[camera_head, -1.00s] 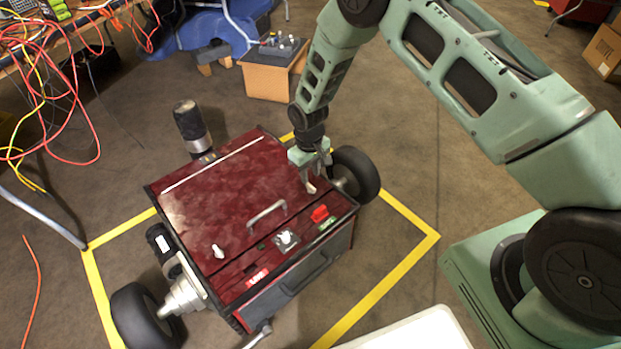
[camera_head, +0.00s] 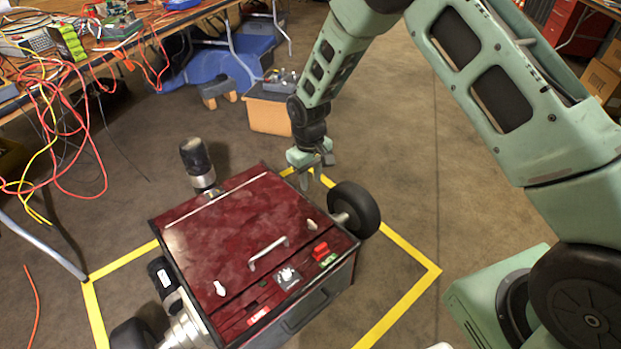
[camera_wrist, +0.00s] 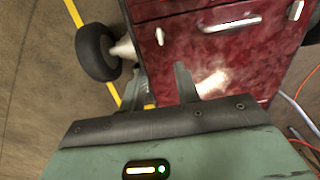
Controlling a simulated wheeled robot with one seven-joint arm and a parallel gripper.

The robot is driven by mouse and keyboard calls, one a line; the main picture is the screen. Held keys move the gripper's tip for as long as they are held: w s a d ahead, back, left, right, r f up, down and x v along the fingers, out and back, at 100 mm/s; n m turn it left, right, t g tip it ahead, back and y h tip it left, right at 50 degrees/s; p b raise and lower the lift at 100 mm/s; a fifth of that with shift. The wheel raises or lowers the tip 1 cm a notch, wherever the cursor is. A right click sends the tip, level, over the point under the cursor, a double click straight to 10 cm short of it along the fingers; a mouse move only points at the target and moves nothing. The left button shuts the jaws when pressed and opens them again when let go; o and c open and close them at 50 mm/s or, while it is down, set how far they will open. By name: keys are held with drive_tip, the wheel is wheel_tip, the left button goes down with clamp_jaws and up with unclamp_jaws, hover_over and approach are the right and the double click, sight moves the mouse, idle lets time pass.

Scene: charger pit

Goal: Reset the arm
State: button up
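My gripper (camera_head: 311,178) is in the air above the far right part of a dark red wheeled box (camera_head: 225,228), near its right wheel (camera_head: 354,209). In the wrist view my gripper (camera_wrist: 157,85) has its two fingers apart with nothing between them. The red box lid (camera_wrist: 225,60) lies beyond the fingers, with a silver handle (camera_wrist: 230,24) on it. The box's lid looks closed. My gripper is apart from the box.
Yellow tape (camera_head: 412,287) marks a square on the floor around the box. A table with tangled cables (camera_head: 60,110) stands at the upper left. A cardboard box with a grey device (camera_head: 268,112) stands behind.

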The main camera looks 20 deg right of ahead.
drive_tip(key=s+a+r+n+y, duration=0.1)
drive_tip(key=s+a+r, duration=0.3)
drive_tip(key=s+r, duration=0.45)
drive_tip(key=s+a+r+n, duration=0.1)
drive_tip(key=s+a+r, duration=0.3)
drive_tip(key=s+r, duration=0.4)
drive_tip(key=s+d+r+n, duration=0.1)
drive_tip(key=s+r, duration=0.2)
drive_tip(key=s, duration=0.6)
drive_tip(key=s+d+r, duration=0.2)
drive_tip(key=s+r, duration=0.2)
drive_tip(key=s, duration=0.5)
wheel_tip(320, 180, up, 24)
drive_tip(key=p, duration=2.3)
drive_tip(key=shift+w+a+f+p, duration=0.25)
drive_tip(key=shift+w+p, duration=0.15)
drive_tip(key=shift+o, duration=0.2)
drive_tip(key=shift+f, duration=0.1)
